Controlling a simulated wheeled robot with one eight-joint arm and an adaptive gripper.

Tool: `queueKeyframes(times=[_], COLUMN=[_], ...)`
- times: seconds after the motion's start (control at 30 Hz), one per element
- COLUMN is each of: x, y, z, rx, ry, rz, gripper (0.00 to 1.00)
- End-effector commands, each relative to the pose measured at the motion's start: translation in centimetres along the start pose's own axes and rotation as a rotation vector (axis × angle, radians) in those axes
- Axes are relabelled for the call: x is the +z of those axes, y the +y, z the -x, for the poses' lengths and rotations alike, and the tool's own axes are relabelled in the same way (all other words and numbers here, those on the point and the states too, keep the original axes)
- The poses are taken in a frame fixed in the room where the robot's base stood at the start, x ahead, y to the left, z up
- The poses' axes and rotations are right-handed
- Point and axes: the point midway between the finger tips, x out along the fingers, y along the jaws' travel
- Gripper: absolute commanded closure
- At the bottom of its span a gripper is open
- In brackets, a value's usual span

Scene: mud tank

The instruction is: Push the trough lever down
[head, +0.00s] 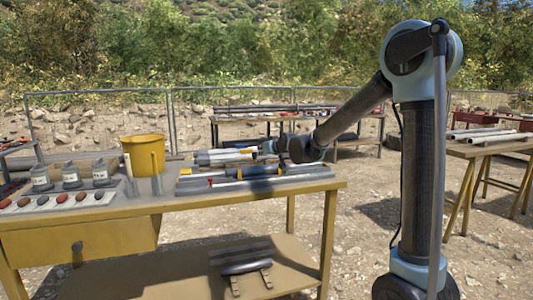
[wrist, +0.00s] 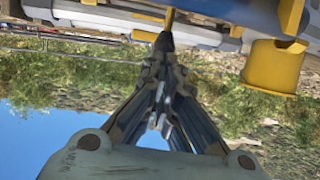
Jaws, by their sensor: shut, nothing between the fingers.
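My gripper (wrist: 163,42) is shut and empty in the wrist view, where the scene hangs upside down. A narrow yellow upright piece (wrist: 170,17), perhaps the trough lever, shows right at the fingertips. I cannot tell whether they touch it. In the head view, my arm reaches over the back of the table, and my gripper's fingers are too small there to make out. Long grey trough-like pieces (head: 300,175) lie on the table's right half, with a blue and yellow part (head: 262,171) among them. The lever cannot be told for sure in the head view.
A yellow bucket (head: 144,154) stands on the table (head: 230,200) left of the grey pieces and shows in the wrist view (wrist: 272,68). Other benches stand behind.

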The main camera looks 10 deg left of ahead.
Motion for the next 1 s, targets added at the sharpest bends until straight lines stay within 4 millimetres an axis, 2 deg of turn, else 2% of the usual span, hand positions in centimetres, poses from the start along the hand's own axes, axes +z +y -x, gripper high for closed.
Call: queueKeyframes(times=[0.2,0.33,0.83,1.0], x=[0.0,0.0,0.0,-0.2], y=[0.0,0.0,-0.1,-1.1], z=[-2.3,-3.0,-3.4,-3.8], rx=[0.000,0.000,-0.001,-0.010], ry=[0.000,0.000,-0.001,-0.019], rz=[-0.001,-0.001,0.000,0.001], gripper=[1.00,1.00,1.00,1.00])
